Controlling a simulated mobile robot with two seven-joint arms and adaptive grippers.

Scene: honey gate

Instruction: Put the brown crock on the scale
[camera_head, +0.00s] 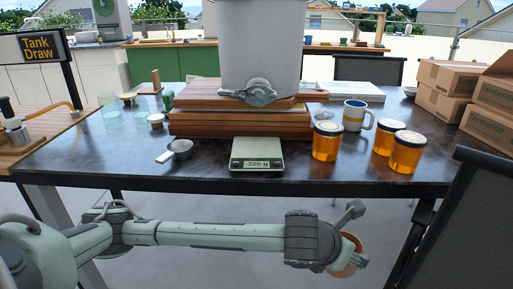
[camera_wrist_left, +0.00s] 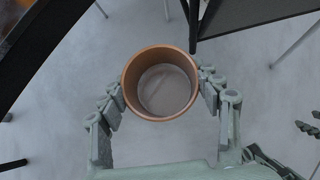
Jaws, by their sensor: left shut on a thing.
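The brown crock (camera_wrist_left: 129,82) is between the fingers of my left gripper (camera_wrist_left: 161,92), which is shut on it. In the left wrist view I look down into its open top, and it looks empty. In the head view the crock (camera_head: 350,258) is partly hidden behind my left gripper (camera_head: 348,238), below the table's front edge and over the floor. The scale (camera_head: 257,155) stands near the table's front edge, and its display seems to read 220 g. Its top plate is bare. My right gripper is not in view.
Behind the scale, a large white tank (camera_head: 262,45) with a grey gate valve (camera_head: 248,93) stands on wooden boards (camera_head: 240,123). A metal strainer (camera_head: 179,149) is left of the scale. Orange honey jars (camera_head: 327,142) and a mug (camera_head: 356,116) are right. A black chair (camera_head: 462,220) stands at the right front.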

